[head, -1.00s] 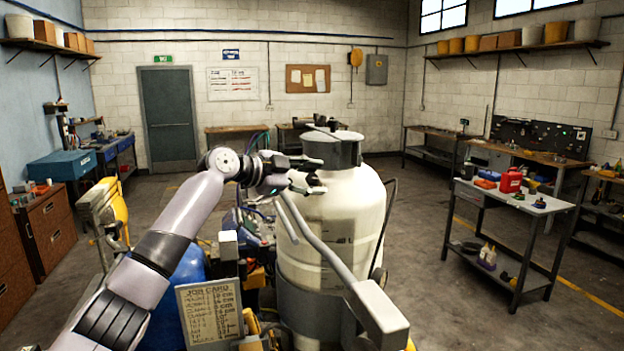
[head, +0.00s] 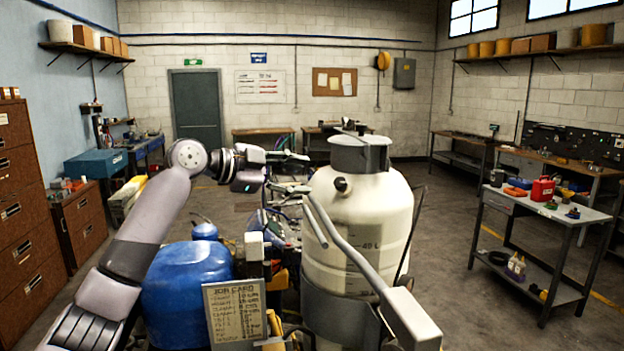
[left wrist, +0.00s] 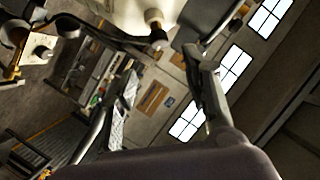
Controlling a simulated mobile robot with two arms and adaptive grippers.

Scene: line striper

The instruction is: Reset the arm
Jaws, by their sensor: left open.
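My left arm comes in from the lower left of the head view. Its gripper (head: 290,171) is in the air just left of the white tank (head: 357,230) of the line striper. The jaws are open and nothing shows between them. In the left wrist view the open fingers reach into the picture, with the pale tank (left wrist: 130,12) and its dark knob at the top. The striper's grey handlebar (head: 345,240) slants in front of the tank. My right gripper is not in view.
A grey workbench (head: 530,215) with a red can (head: 542,189) stands at the right. Brown drawer cabinets (head: 82,222) line the left. Open floor lies between the striper and the workbench.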

